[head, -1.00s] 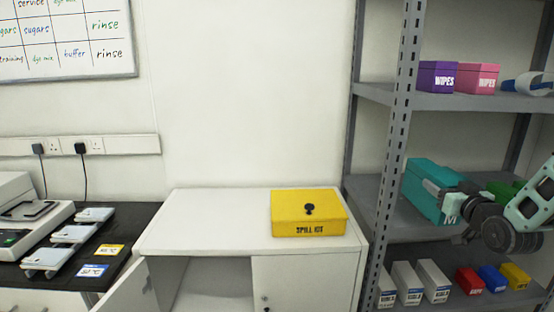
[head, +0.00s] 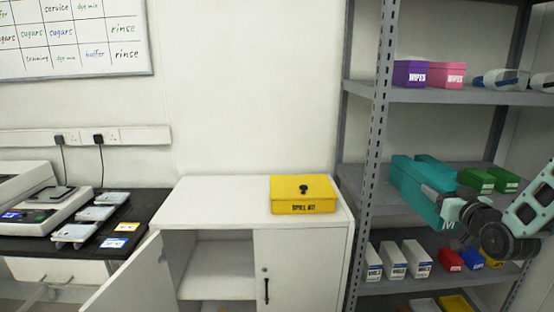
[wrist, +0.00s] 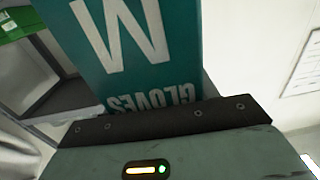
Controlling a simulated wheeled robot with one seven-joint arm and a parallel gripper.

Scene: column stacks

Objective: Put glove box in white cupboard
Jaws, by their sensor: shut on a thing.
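The teal glove box (head: 412,187) is in my gripper (head: 447,207) at the middle shelf of the grey rack. In the wrist view the box (wrist: 135,45) shows a white "M" and "GLOVES", upside down, just beyond the dark gripper edge (wrist: 165,118). My gripper is shut on it. I cannot tell how far the box is clear of the shelf. The white cupboard (head: 302,267) stands left of the rack. Its left door (head: 132,280) is open, showing an inner shelf (head: 215,286) with bare space above it. Its right door is shut.
Another teal box (head: 437,168) and green boxes (head: 478,180) stand on the middle shelf. A rack post (head: 375,150) is between the held box and the cupboard. A yellow spill kit (head: 303,196) sits on the cupboard top. A dark bench (head: 140,215) is at left.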

